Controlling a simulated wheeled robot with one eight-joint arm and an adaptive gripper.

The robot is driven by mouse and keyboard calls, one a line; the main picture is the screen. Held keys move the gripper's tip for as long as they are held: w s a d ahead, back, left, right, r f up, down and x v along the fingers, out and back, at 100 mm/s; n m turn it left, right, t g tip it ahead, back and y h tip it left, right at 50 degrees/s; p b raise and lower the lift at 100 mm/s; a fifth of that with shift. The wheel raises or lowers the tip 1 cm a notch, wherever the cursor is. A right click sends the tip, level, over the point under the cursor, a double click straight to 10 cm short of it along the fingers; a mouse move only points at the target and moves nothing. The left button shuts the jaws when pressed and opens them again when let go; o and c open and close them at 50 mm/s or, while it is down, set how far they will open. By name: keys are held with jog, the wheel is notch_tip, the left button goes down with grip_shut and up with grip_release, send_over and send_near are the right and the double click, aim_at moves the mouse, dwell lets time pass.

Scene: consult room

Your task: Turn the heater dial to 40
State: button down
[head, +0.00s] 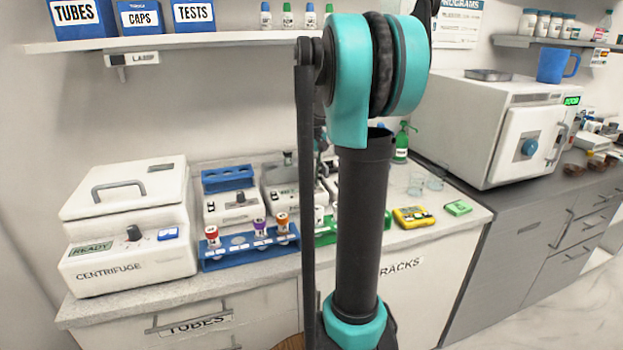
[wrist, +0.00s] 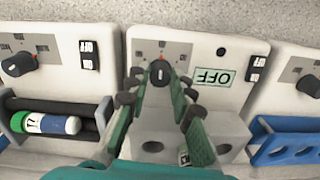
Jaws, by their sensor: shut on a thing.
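The heater (wrist: 235,100) is a white box in the middle of the wrist view, where its lettering appears upside down. Its display (wrist: 213,76) reads OFF. The heater dial (wrist: 160,74) is a dark knob with a pale pointer line and an orange mark at its upper edge. My gripper (wrist: 160,86) has its two green fingers on either side of the dial, shut on it. A grey block with round holes (wrist: 152,147) lies between the fingers. In the head view, the heater (head: 283,197) is partly hidden by my arm, and I cannot make out the gripper.
In the wrist view, a neighbour with a green-and-blue tube (wrist: 45,123) stands left, and one with a blue rack (wrist: 285,148) right. The head view shows a centrifuge (head: 130,225), a blue tube rack (head: 215,262) in front, and a yellow device (head: 413,216) at right.

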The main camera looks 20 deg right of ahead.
aim_at(312, 181)
dwell(0.3)
jog(key=c, duration=1.3)
grip_release()
notch_tip(312, 181, up, 12)
